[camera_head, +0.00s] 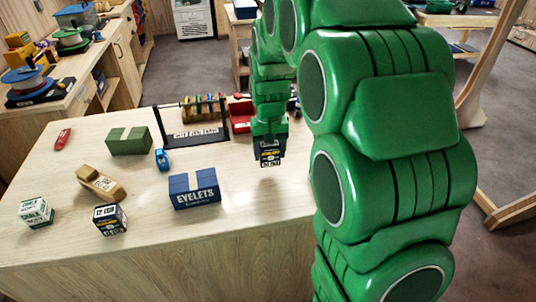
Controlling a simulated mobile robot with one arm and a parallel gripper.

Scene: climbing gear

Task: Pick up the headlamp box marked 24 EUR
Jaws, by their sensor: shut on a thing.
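My green gripper (269,141) points down over the right part of the wooden table. It is shut on a small dark box (270,158) with a white label and a bit of yellow. The label is too small to read for certain. The box seems to be held just above the table, but I cannot tell if it touches. A similar dark box (110,220) with white labels stands at the front left of the table. A green and white box (36,213) stands at the left edge. Their prices are not legible.
On the table (240,218) are a blue EYELETS box (195,190), a tan object (101,183), a blue device (162,160), a green box (129,141), a red item (63,139) and a black rack (194,132). My arm hides the table's right side.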

